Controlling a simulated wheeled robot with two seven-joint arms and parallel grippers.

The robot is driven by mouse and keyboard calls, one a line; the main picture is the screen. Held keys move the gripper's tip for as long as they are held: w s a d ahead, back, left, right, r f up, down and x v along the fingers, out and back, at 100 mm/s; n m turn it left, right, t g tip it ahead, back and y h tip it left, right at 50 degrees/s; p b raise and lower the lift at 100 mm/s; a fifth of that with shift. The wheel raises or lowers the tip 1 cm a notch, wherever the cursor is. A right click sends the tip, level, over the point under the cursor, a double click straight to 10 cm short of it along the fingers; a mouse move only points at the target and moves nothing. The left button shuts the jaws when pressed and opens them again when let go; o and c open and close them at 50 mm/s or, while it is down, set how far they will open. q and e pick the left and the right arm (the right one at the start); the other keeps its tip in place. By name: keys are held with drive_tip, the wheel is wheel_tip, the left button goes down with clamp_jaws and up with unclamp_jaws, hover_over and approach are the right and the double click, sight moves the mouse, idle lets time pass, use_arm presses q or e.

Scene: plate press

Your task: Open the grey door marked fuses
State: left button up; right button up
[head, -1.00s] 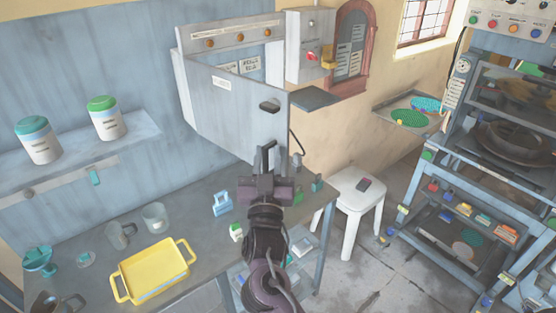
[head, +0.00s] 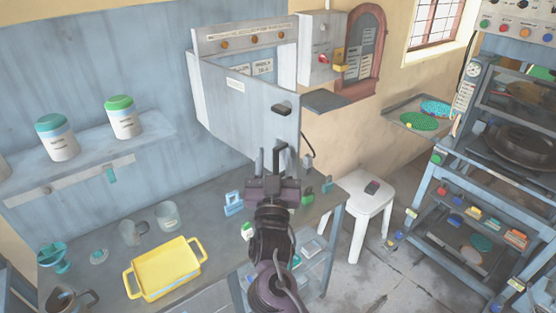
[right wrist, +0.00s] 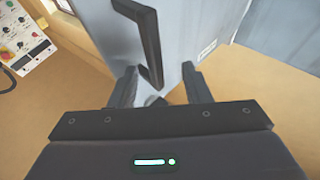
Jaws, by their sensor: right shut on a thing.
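The grey door (head: 248,108) hangs on the wall cabinet (head: 240,38) and stands swung out toward me, with part of the inside showing above it. A small white label (head: 236,84) is on it, too small to read. A dark part (head: 281,108) sits near its free edge. My right gripper (head: 274,162) is at the door's lower free corner. In the right wrist view a black handle (right wrist: 148,40) runs down between the fingers of my right gripper (right wrist: 160,88), which is shut on it; the exact contact is hard to see. My left gripper is not in view.
A grey switch box (head: 318,50) and a small shelf (head: 338,101) are right of the door. The table below holds a yellow tray (head: 168,272), cups and small padlock-like items. A white stool (head: 358,210) and a press rack (head: 465,200) stand to the right.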

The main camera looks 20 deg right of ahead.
drive_tip(key=shift+a+r, duration=0.35)
drive_tip(key=b+v, duration=0.3)
drive_tip(key=v, duration=0.4)
drive_tip(key=shift+s+d+f, duration=0.2)
drive_tip(key=shift+s+f, duration=0.1)
drive_tip(key=shift+f, duration=0.25)
drive_tip(key=shift+c, duration=0.4)
